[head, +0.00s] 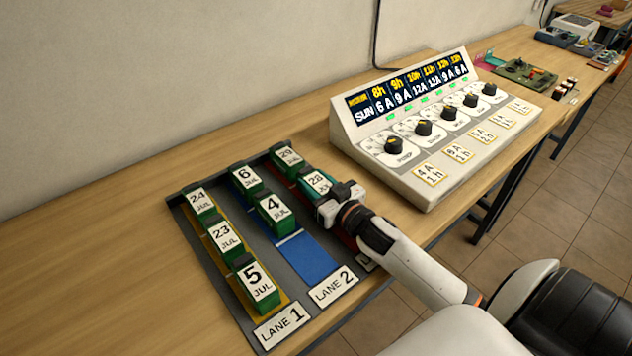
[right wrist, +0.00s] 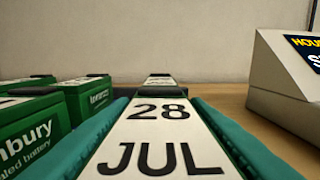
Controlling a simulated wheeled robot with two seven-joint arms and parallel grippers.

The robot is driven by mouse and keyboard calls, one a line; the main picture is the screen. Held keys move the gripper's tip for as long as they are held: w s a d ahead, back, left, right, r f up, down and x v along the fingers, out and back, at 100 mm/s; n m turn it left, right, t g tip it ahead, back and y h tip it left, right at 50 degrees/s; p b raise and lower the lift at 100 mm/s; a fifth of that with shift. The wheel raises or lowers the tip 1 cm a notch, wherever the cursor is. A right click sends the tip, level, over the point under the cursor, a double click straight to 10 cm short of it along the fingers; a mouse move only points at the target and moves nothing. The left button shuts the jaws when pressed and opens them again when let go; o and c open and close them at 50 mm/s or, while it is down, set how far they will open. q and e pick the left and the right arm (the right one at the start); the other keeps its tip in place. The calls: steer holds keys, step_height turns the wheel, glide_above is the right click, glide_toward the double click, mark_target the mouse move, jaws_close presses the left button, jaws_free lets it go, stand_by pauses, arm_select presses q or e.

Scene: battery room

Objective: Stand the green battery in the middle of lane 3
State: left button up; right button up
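The green battery (head: 317,181) has a white top label reading 28 JUL and is in the middle of lane 3. It fills the middle of the right wrist view (right wrist: 160,145). My right gripper (head: 322,187) reaches over lane 3 from the front, its teal fingers along both sides of this battery. The fingers look closed against its sides. The battery looks upright; its base is hidden, so I cannot tell whether it touches the lane. The red lane 3 strip (head: 343,236) and its front label are mostly hidden by my arm. My left gripper is not in view.
A battery marked 29 JUL (head: 289,157) stands behind in lane 3. Lane 2 holds batteries marked 6 (head: 246,178) and 4 (head: 274,211), with bare blue in front (head: 306,258). Lane 1 (head: 283,327) holds three batteries. A sloped charger console (head: 432,200) stands right.

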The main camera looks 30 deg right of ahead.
steer(key=o, duration=0.3)
steer(key=shift+r, duration=0.15)
steer(key=s, duration=0.8)
steer(key=s+d+b, duration=0.1)
steer(key=s, duration=0.3)
